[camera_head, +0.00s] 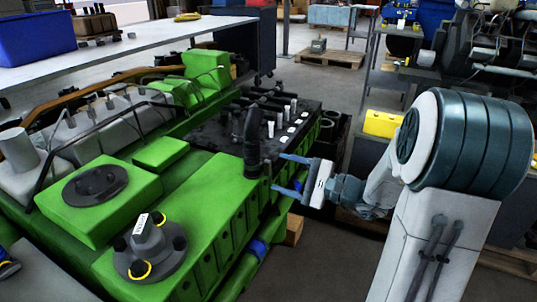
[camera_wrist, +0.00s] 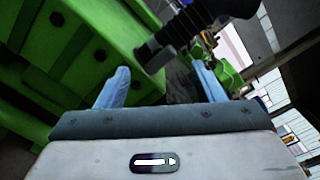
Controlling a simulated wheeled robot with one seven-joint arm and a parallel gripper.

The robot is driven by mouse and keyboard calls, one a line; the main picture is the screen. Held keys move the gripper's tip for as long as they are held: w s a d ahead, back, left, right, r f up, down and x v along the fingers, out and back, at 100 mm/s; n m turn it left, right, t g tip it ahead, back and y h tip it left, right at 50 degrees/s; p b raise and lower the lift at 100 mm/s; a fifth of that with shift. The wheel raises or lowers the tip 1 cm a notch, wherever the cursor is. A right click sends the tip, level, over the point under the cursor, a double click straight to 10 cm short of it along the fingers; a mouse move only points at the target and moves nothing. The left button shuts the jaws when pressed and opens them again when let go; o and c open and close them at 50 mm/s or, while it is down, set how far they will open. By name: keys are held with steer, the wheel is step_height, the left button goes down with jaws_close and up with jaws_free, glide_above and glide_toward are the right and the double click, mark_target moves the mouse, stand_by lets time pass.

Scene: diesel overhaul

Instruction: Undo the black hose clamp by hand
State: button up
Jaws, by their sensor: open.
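A black ribbed hose (camera_head: 252,140) stands upright at the edge of the green engine block (camera_head: 215,195) in the head view. In the wrist view the hose (camera_wrist: 190,25) crosses the upper middle and ends in a dark blocky piece (camera_wrist: 152,55), which may be the black clamp; I cannot tell for sure. My gripper (camera_head: 279,173) is open and empty just right of the hose base, its blue fingers pointing at the engine side. In the wrist view my gripper (camera_wrist: 160,70) has its fingers spread, with the dark piece showing beyond the gap.
A round flange with a labelled grey cap (camera_head: 148,245) sits on the near engine top. A white bench (camera_head: 110,52) with a blue bin (camera_head: 35,38) stands behind. A yellow box (camera_head: 382,124) sits at right.

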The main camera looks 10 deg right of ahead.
mark_target(268, 176)
steer(key=shift+w+a+m+p, duration=0.5)
steer(key=shift+a+m+p, duration=0.2)
steer(key=shift+m+p, duration=1.25)
steer(key=shift+w+a+m+p, duration=0.6)
steer(key=shift+m+p, duration=1)
steer(key=shift+p, duration=0.7)
steer(key=shift+w+a+m+p, duration=0.4)
steer(key=shift+a+m+p, duration=0.35)
steer(key=shift+m+p, duration=1.2)
